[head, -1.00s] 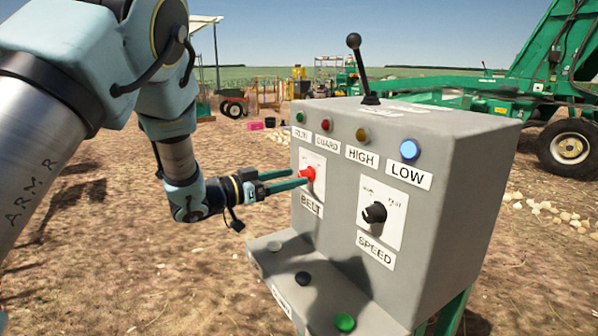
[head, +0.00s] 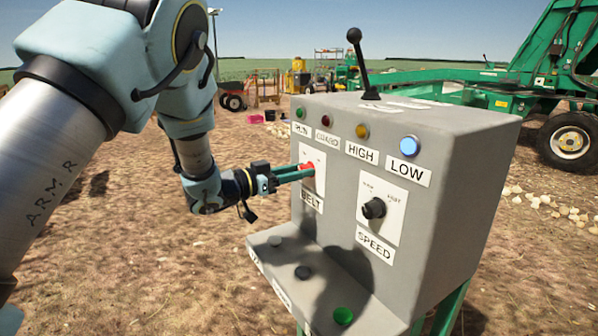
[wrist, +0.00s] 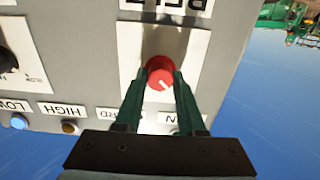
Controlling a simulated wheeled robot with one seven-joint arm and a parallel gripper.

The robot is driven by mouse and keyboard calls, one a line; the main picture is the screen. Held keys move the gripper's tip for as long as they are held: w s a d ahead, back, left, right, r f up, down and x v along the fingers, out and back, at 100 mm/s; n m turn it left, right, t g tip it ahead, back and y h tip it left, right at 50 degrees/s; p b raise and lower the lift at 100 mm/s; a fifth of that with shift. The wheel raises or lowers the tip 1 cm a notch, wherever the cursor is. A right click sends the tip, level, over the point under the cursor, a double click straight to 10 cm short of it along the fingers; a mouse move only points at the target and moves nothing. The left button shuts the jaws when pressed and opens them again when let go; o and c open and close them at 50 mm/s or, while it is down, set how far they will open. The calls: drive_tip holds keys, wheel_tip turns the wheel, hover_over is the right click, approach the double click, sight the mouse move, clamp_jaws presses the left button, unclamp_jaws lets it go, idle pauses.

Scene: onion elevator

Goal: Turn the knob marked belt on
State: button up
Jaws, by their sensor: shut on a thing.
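The red knob (head: 306,167) sits on a white plate above the BELT label (head: 312,201) on the grey control box (head: 440,130). My gripper (head: 300,172) has its two green fingers on the knob, shut on it. In the wrist view the red knob (wrist: 160,76) shows between the fingertips (wrist: 160,84), with a white pointer line on its face toward the lower right. The knob's plate markings are partly hidden by the fingers.
A black SPEED knob (head: 374,208) is to the right. Lamps above include a lit blue one (head: 409,146) over LOW. A lever (head: 362,65) stands on top. A ledge with buttons (head: 303,272) juts out below. Open soil lies to the left.

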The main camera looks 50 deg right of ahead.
clamp_jaws()
drive_tip(key=shift+f+m+b, duration=0.15)
drive_tip(key=shift+m+b, duration=0.15)
drive_tip(key=shift+b, duration=0.25)
drive_tip(key=m+b, duration=0.8)
drive_tip(key=b, duration=0.4)
drive_tip(key=m+b, duration=0.9)
drive_tip(key=b, duration=0.3)
drive_tip(key=shift+s+f, duration=0.15)
drive_tip(key=shift+m+b, duration=0.3)
drive_tip(key=o, duration=0.8)
unclamp_jaws()
